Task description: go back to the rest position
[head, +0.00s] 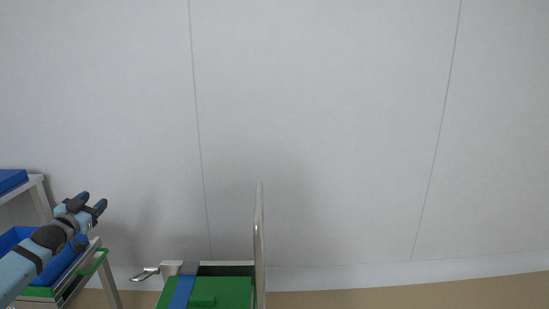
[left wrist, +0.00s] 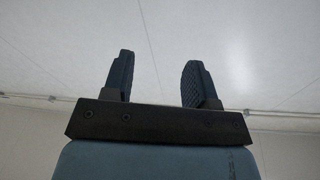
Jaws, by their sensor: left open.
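My left gripper (head: 94,204) is raised at the left of the head view, its arm coming in from the lower left. Its two dark fingers stand apart with nothing between them. In the left wrist view the open fingers (left wrist: 157,80) point up toward a pale, plain surface. The gripper appears in front of the rack with blue trays and touches nothing that I can see. My right gripper is in neither view.
A metal rack (head: 39,196) with a blue tray (head: 12,181) on top and a blue bin (head: 68,258) below stands at the left. A green-topped machine (head: 233,291) with an upright metal panel (head: 259,240) and a handle (head: 145,273) is at the bottom centre. A pale wall (head: 330,130) fills the back.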

